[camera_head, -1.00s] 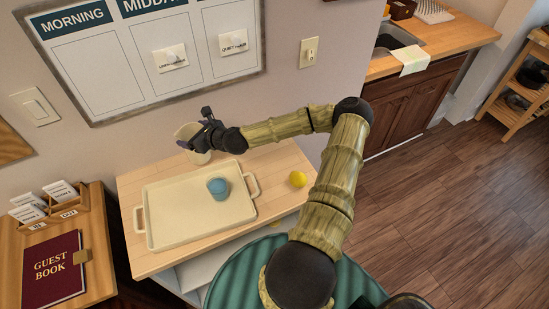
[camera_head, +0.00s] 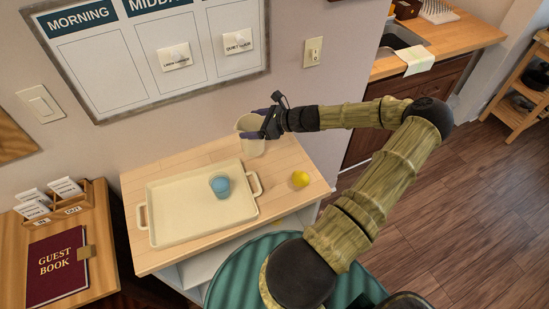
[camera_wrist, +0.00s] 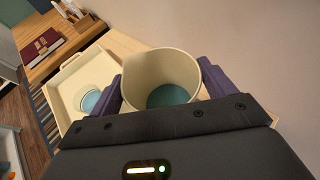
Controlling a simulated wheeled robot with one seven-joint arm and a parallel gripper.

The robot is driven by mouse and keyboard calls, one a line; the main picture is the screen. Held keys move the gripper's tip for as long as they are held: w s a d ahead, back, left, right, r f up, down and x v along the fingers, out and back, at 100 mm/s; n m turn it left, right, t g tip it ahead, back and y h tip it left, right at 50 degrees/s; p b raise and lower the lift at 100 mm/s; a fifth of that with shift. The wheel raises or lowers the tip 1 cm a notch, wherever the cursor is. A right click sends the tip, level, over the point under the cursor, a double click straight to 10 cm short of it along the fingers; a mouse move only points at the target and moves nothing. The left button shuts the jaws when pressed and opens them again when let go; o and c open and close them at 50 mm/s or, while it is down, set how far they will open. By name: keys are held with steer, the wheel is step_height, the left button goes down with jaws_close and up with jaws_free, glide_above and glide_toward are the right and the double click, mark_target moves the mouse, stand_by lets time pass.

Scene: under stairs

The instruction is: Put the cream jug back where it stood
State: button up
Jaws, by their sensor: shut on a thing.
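The cream jug (camera_head: 251,139) is a pale cream, open-topped vessel. My gripper (camera_head: 262,124) is shut on it and holds it roughly upright near the wall, over the back right part of the wooden table top. In the wrist view the jug (camera_wrist: 160,72) sits between the two purple fingers, its spout at the left, with something blue inside at the bottom. I cannot tell for sure whether its base touches the table. The gripper also shows in the wrist view (camera_wrist: 163,90).
A cream tray (camera_head: 165,238) with a blue cup (camera_head: 220,186) on it covers the left and middle of the table (camera_head: 133,185). A yellow ball-like thing (camera_head: 300,179) lies right of the tray. Bare wood shows behind the tray. A guest book (camera_head: 57,264) lies on the left desk.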

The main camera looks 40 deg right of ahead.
steer(key=s+d+r, duration=0.4)
steer(key=s+d, duration=0.1)
steer(key=d, duration=0.1)
steer(key=shift+d, duration=0.35)
steer(key=shift+a, duration=0.1)
steer(key=shift+f+p, duration=0.9)
steer(key=shift+f, duration=1.95)
